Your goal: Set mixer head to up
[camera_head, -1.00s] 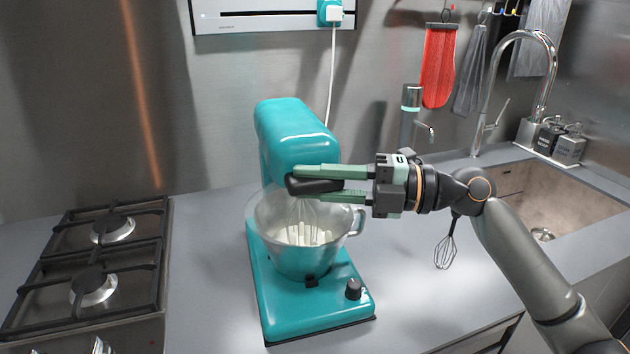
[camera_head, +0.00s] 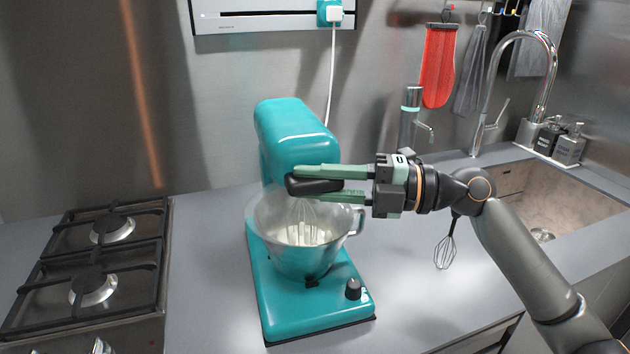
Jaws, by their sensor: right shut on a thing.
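A teal stand mixer (camera_head: 290,138) stands on the grey counter. Its head looks lowered or only slightly tilted over the bowl; the exact angle is hard to tell. A whisk hangs from the head into a metal bowl (camera_head: 275,213) with pale contents. My right gripper (camera_head: 318,183) reaches in from the right at the front of the head. Its green fingers are shut on the black part at the front of the mixer head (camera_head: 308,186). My left gripper is not in view.
A gas stove (camera_head: 95,260) is at the left. A sink (camera_head: 560,195) with a chrome faucet (camera_head: 545,75) is at the right. A white cord (camera_head: 331,80) runs from the wall plug down behind the mixer.

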